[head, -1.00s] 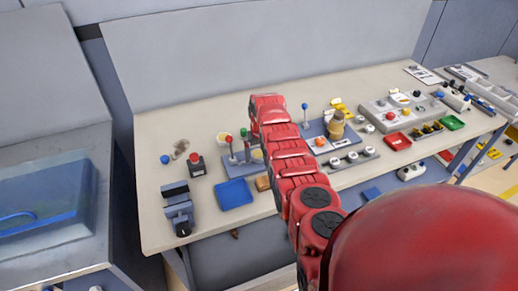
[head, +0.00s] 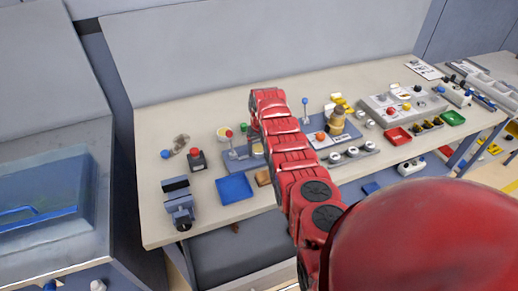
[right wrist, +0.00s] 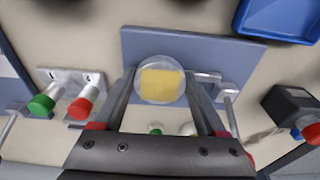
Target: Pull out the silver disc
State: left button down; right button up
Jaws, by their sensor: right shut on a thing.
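A round silver-rimmed disc (right wrist: 160,92) with a yellow middle shows in the right wrist view, against a blue-grey base plate (right wrist: 222,52). My right gripper (right wrist: 159,76) is shut on the disc, with one finger along each side of its rim. I cannot tell whether the disc is seated in the plate or clear of it. In the head view the base plate (head: 238,162) stands on the bench, partly behind my red right arm, which hides most of the gripper. My left gripper is not in view.
Close by are a blue tray (head: 235,188), a black box with a red button (head: 197,160) and a small vise (head: 178,205). A metal lever (right wrist: 229,97) is right of the disc. Red and green knobs (right wrist: 80,108) are at left. Bare bench lies behind the plate.

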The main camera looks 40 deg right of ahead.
aim_at(258, 148)
jog(key=shift+r, duration=0.45)
jog(key=shift+c, duration=0.3)
jog(key=shift+r+p, duration=0.7)
jog(key=shift+r, duration=0.25)
jog(key=shift+r+p, duration=0.35)
jog(key=shift+r, duration=0.8)
